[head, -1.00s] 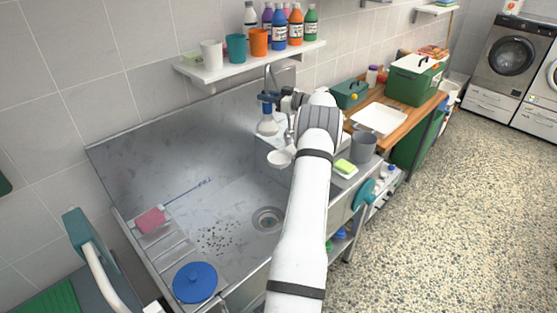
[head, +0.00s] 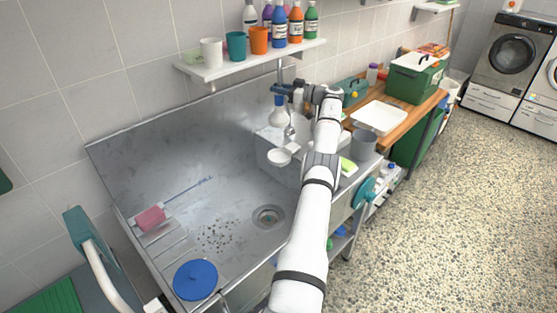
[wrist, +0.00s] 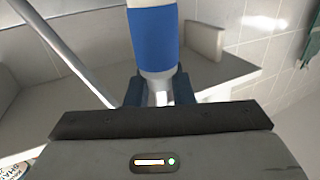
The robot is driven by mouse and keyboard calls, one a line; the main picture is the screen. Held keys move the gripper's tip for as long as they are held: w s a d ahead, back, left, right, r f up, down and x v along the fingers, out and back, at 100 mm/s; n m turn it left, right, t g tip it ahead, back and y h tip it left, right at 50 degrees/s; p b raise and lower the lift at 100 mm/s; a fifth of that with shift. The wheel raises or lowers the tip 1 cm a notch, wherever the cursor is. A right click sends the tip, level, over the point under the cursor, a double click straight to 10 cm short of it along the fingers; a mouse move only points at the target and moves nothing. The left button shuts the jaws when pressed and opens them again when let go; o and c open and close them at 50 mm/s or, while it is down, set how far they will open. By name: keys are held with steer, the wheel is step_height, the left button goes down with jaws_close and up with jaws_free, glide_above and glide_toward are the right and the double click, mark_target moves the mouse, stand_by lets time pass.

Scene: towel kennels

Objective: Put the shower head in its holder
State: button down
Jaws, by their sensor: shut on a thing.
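The shower head (head: 278,113) has a pale, flared head that hangs below my gripper (head: 283,90), at the back of the steel sink near the wall. My gripper's dark blue fingers are shut on its handle, just under the shelf. In the wrist view, the handle with its blue band (wrist: 154,38) stands nearly upright between the fingertips (wrist: 158,92). I cannot make out the holder clearly, and my gripper and wrist cover part of the wall there.
A wall shelf (head: 223,71) with cups and several bottles is close above my gripper. The faucet (head: 290,133) and a white bowl (head: 279,156) are below. A grey cup (head: 363,144) stands right.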

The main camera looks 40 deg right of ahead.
mark_target(279, 102)
steer(key=shift+f, duration=1.5)
steer(key=shift+f+b, duration=1.2)
steer(key=shift+f, duration=0.3)
steer(key=shift+r, duration=0.1)
